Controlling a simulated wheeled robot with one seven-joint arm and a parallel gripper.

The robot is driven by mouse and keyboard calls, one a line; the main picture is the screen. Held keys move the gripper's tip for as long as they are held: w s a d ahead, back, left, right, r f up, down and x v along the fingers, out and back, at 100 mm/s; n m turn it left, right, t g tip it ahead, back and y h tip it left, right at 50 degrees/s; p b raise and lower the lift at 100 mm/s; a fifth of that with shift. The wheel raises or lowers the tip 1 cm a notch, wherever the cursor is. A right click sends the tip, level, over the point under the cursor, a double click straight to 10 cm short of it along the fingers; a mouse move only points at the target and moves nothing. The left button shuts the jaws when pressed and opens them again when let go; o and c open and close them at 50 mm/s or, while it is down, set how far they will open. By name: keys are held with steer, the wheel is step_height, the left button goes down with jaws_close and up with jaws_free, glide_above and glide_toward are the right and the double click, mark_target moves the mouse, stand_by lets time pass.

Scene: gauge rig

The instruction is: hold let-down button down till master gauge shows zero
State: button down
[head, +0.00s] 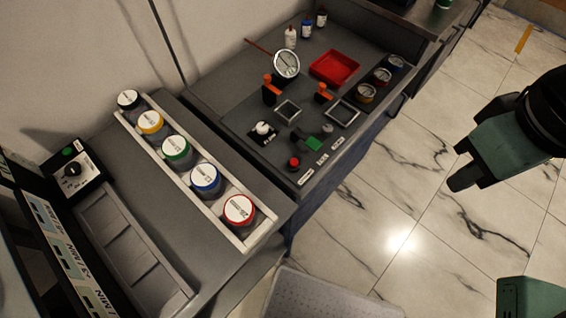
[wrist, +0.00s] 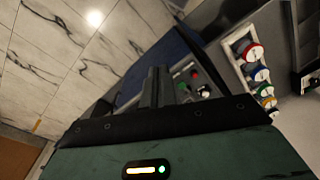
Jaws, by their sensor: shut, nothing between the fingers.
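A round white-faced dial with a silver rim (head: 287,64), seemingly the master gauge, stands tilted at the back of the grey rig panel; its reading is too small to tell. Near the panel's front edge are a red button (head: 294,162), a green square (head: 313,143) and a small grey button (head: 327,130). Their labels are unreadable, so I cannot tell which is the let-down button. My gripper (head: 458,165) is shut and empty, over the floor right of the panel, touching nothing. In the wrist view its fingers (wrist: 166,82) point toward the red button (wrist: 194,72), well short of it.
A white rack (head: 190,172) of several colour-lidded jars stands left of the panel. A red tray (head: 334,67), orange-topped levers (head: 271,88) and small tins (head: 381,76) sit on the rig. The marble floor (head: 420,215) between my gripper and the bench is clear.

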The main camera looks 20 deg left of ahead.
steer(key=m+t+y+b, duration=0.3)
steer(key=m+y, duration=0.5)
steer(key=m, duration=1.1)
glide_above(298, 165)
step_height(298, 165, down, 20)
steer(key=g, duration=0.1)
steer(key=shift+b, duration=0.4)
step_height(298, 165, down, 8)
steer(key=b, duration=0.7)
steer(key=shift+b, duration=0.35)
steer(key=shift+f, duration=0.35)
steer(key=shift+f, duration=0.4)
